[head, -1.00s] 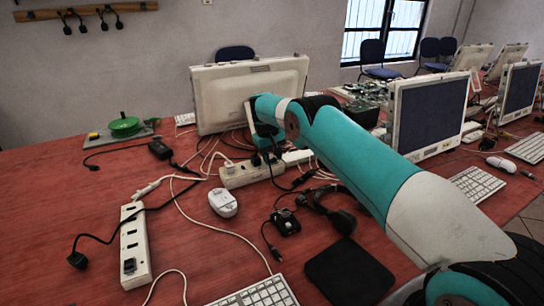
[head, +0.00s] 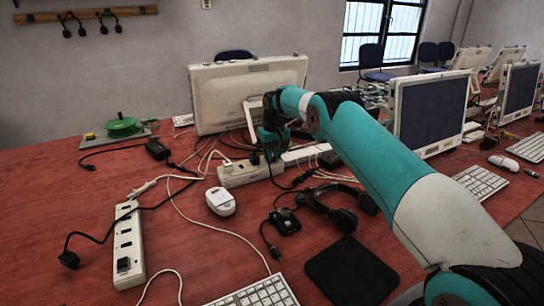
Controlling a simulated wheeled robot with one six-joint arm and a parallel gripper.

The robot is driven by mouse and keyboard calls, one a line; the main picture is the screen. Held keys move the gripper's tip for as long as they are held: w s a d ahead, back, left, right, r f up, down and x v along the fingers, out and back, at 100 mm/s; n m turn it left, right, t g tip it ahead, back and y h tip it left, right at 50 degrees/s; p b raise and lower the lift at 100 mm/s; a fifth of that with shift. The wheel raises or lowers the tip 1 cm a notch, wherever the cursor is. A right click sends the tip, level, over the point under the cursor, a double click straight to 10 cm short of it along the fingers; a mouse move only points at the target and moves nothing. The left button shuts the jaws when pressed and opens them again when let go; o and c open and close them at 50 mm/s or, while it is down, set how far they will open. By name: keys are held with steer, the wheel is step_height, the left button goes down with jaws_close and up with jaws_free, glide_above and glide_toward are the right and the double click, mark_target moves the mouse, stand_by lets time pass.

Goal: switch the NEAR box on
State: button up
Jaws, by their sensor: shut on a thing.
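The near box is a long white power strip (head: 129,240) at the front left, with dark sockets and a dark switch (head: 123,265) at its near end. A second white strip (head: 240,174) lies farther back, and a third (head: 305,153) lies behind it to the right. My gripper (head: 269,152) points down just above the second strip's right end, well away from the near box. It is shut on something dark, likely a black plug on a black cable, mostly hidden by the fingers. A loose black plug (head: 69,259) lies left of the near box.
White and black cables tangle around the back strips. A white mouse (head: 221,201), a black device (head: 285,221), a headset (head: 341,212), a black mat (head: 350,271) and a keyboard (head: 258,293) lie in front. A monitor (head: 240,95) stands behind. The table's left is mostly clear.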

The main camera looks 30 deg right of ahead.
mark_target(275, 160)
steer(key=o, duration=0.6)
steer(key=shift+o, duration=0.2)
step_height(275, 160, up, 17)
steer(key=d+p, duration=0.1)
steer(key=p, duration=0.9)
steer(key=shift+r, duration=0.2)
